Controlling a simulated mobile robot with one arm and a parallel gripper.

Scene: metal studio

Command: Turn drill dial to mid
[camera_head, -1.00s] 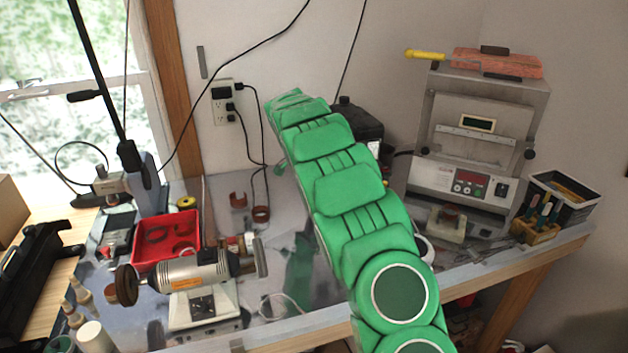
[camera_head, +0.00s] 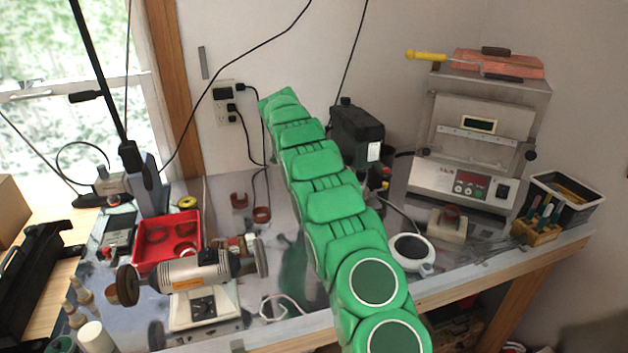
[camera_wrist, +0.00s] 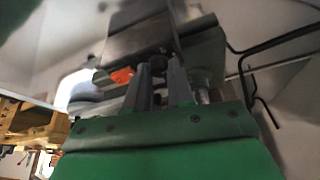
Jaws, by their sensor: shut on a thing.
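The dark green drill (camera_head: 358,135) stands at the back of the bench, right of my green arm in the head view. In the wrist view, a green machine part (camera_wrist: 205,55), likely the drill's, shows beyond the fingers. My gripper (camera_wrist: 158,82) is shut on a small dark knob (camera_wrist: 158,67), which looks like the drill dial. The fingers cover most of it, and its pointer or marks cannot be read. My gripper is not visible in the head view.
A silver polishing motor (camera_head: 195,270) and red tray (camera_head: 165,240) are at left. A round white device (camera_head: 410,250) lies right of my arm. A metal cabinet (camera_head: 480,140) and black bin (camera_head: 565,195) stand at right. Cables hang along the back wall.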

